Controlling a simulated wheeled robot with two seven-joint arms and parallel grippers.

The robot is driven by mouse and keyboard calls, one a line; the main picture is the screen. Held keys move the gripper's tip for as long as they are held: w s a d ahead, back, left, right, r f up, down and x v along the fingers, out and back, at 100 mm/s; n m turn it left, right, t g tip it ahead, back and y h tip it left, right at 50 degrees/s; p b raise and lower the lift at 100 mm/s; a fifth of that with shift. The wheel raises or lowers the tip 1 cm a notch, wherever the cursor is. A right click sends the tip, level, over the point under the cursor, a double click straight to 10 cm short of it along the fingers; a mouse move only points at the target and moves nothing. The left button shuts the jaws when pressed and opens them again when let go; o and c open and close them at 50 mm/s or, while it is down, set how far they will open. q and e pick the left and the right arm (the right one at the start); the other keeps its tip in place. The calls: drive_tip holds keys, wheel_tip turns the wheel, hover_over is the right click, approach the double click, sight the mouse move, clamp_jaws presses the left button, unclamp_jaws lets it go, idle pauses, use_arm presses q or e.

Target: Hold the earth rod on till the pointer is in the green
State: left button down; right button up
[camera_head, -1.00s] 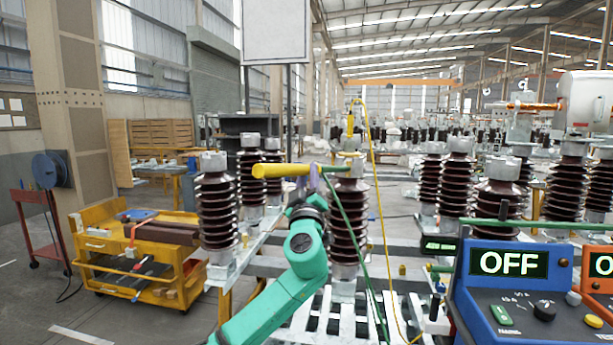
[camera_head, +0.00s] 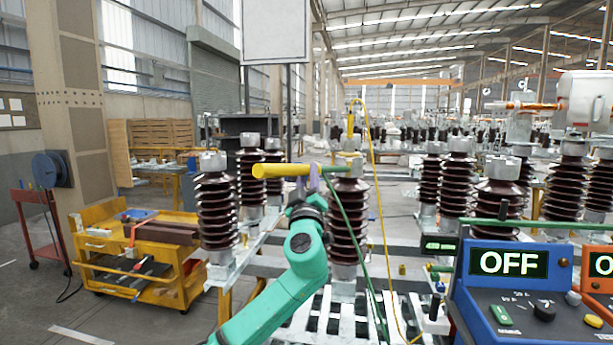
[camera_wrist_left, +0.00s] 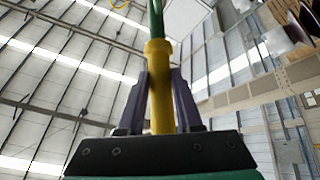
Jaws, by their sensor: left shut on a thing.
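The earth rod has a thick yellow handle (camera_head: 275,171) and a thin green end that reaches right to the metal cap (camera_head: 348,160) of a brown ribbed insulator (camera_head: 347,215). I cannot tell whether its tip touches the cap. My left gripper (camera_head: 315,178) is shut on the rod, which lies level across it. In the left wrist view the yellow handle (camera_wrist_left: 160,90) runs between the gripper's two dark fingers (camera_wrist_left: 160,78). A green cable (camera_head: 355,228) hangs from the rod. No pointer or green band can be made out. My right gripper is not in view.
A blue box (camera_head: 520,300) reads OFF, beside an orange box (camera_head: 598,275) at right. A small dark display (camera_head: 440,246) has tiny green characters. A yellow cable (camera_head: 377,200) hangs behind the rod. A yellow cart (camera_head: 140,255) stands left. More insulators (camera_head: 215,210) stand around.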

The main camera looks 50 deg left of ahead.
use_arm(q)
drive_tip(key=s+d+b, duration=0.1)
drive_tip(key=s, duration=0.1)
drive_tip(key=s+d+b, duration=0.1)
drive_tip(key=s+d, duration=0.1)
drive_tip(key=s+d+b, duration=0.1)
drive_tip(key=s+d, duration=0.1)
drive_tip(key=shift+s+d+f, duration=0.15)
drive_tip(key=shift+s, duration=0.2)
drive_tip(key=shift+s+d, duration=0.35)
drive_tip(key=shift+s, duration=0.15)
drive_tip(key=shift+a, duration=0.1)
